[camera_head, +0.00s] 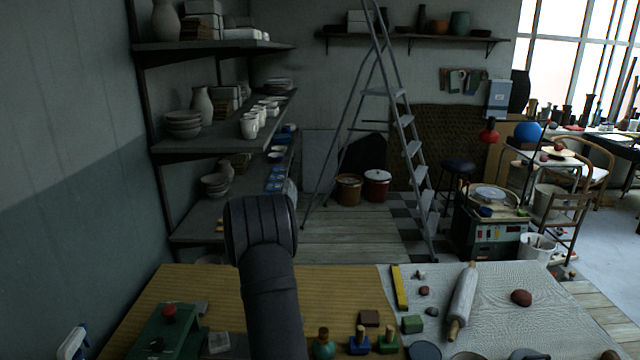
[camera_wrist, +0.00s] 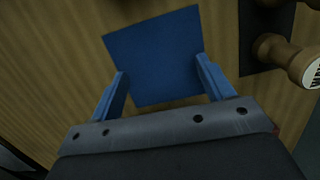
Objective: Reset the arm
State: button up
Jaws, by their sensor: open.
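My gripper (camera_wrist: 160,68) shows in the wrist view, with its two blue fingers spread apart at the lower middle. A flat blue square (camera_wrist: 153,52) lies on the wood-grained tabletop (camera_wrist: 50,60) ahead of the fingers, and its sides reach close to both of them. I cannot tell whether they touch. Nothing is clearly held. In the head view my dark arm rises from the bottom edge left of centre; the gripper itself does not show there.
In the wrist view a turned wooden handle (camera_wrist: 285,55) stands close right of my gripper, on a dark strip. In the head view a rolling pin (camera_head: 463,300), a yellow bar (camera_head: 399,287), a green block (camera_head: 412,324) and a green machine (camera_head: 165,330) occupy the worktable.

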jog(key=r, duration=0.3)
jog(key=shift+a+r, duration=0.2)
jog(key=shift+s+r, duration=0.2)
jog(key=shift+r, duration=0.45)
jog(key=shift+c, duration=0.2)
dwell(0.6)
